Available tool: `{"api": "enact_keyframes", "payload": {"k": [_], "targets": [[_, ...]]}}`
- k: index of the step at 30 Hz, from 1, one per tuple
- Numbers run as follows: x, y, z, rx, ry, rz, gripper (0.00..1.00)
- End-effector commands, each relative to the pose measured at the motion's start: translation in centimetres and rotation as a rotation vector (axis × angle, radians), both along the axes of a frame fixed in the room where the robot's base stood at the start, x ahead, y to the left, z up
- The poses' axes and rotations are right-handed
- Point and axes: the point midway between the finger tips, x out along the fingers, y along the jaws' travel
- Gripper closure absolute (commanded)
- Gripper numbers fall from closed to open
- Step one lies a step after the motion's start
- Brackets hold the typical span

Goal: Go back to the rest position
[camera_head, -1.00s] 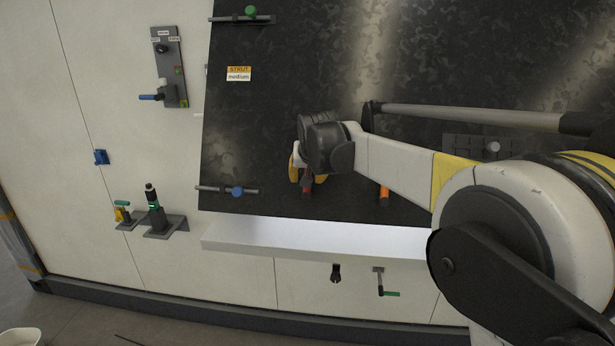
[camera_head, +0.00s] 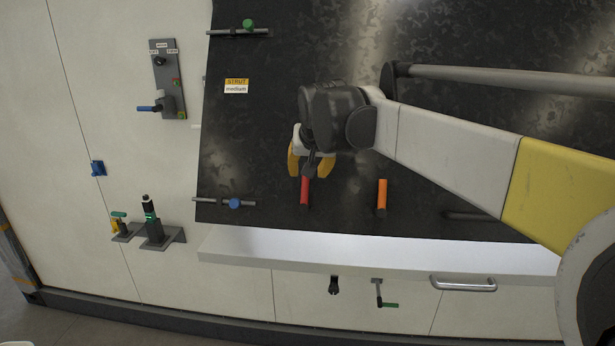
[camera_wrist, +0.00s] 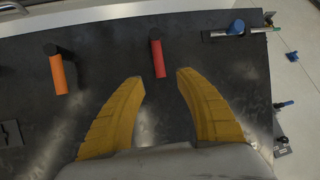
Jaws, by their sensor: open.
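My gripper (camera_head: 310,165) has yellow fingers and is in front of the dark panel (camera_head: 270,130) in the head view. In the wrist view my gripper (camera_wrist: 162,85) is open, with nothing between its spread fingers. A red handle (camera_head: 304,190) on the panel shows just below the fingers in the head view. In the wrist view the red handle (camera_wrist: 158,58) lies beyond the fingertips, apart from them. An orange handle (camera_head: 382,194) is to its right in the head view; it also shows in the wrist view (camera_wrist: 59,75).
A white ledge (camera_head: 370,252) runs under the panel. Sliding bars with a green knob (camera_head: 248,24) and a blue knob (camera_head: 234,203) sit at the panel's left edge. A switch plate (camera_head: 168,78) and a bracket with a black-and-green tool (camera_head: 152,222) are on the pale wall.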

Motion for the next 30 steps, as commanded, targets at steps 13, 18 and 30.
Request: {"api": "enact_keyframes", "payload": {"k": [13, 18, 30], "targets": [[-1.1, -1.4, -1.1, -0.004, 0.002, -0.007, 0.59], [-6.3, -7.7, -7.3, -0.02, 0.015, -0.036, 0.59], [-25.7, -21.7, -31.0, -0.066, 0.058, -0.115, 0.59]]}}
